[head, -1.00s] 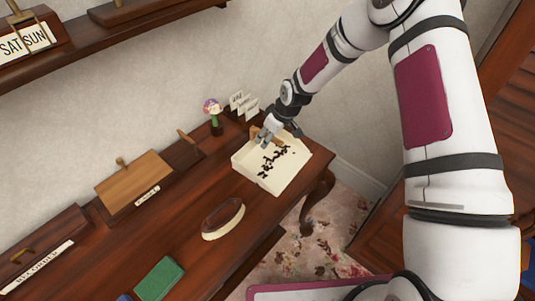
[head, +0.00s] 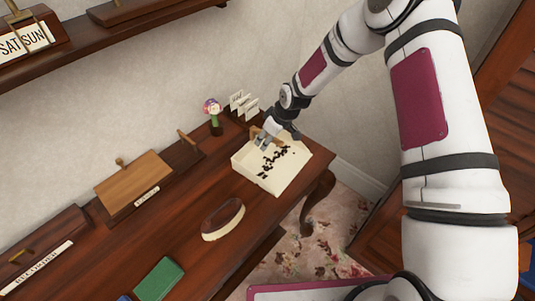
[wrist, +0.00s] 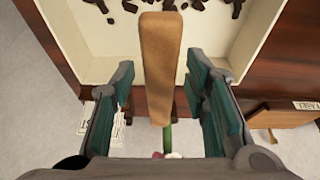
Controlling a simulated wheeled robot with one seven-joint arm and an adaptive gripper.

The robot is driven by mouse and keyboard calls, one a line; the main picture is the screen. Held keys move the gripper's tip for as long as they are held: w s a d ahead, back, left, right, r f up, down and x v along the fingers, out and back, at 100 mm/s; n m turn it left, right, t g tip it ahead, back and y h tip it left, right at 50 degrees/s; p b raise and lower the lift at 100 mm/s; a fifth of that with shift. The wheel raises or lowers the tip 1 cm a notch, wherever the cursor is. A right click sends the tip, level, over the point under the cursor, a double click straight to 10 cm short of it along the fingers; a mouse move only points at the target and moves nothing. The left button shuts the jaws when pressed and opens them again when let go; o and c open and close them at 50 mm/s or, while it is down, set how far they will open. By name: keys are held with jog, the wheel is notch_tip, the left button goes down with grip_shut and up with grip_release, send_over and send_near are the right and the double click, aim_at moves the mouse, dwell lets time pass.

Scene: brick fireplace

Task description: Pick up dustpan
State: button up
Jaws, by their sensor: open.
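The dustpan (head: 285,178) is a cream, shallow, square pan with dark crumbs in it, lying on the right end of the wooden table. Its pan also shows at the top of the wrist view (wrist: 75,45). Its tan wooden handle (wrist: 160,65) points toward my gripper in the wrist view. My gripper (wrist: 163,105) is open, with one teal-padded finger on each side of the handle and a gap on both sides. In the head view my gripper (head: 264,142) is at the back left edge of the pan and partly hides the handle.
A brush (head: 222,220) lies left of the dustpan on the table (head: 190,235). A mushroom figure (head: 213,112) and white cards (head: 244,104) stand close behind my gripper. A wooden box (head: 133,182) and a green book (head: 159,279) are farther left. The wall is close behind.

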grip_shut()
jog(key=shift+r, duration=0.1)
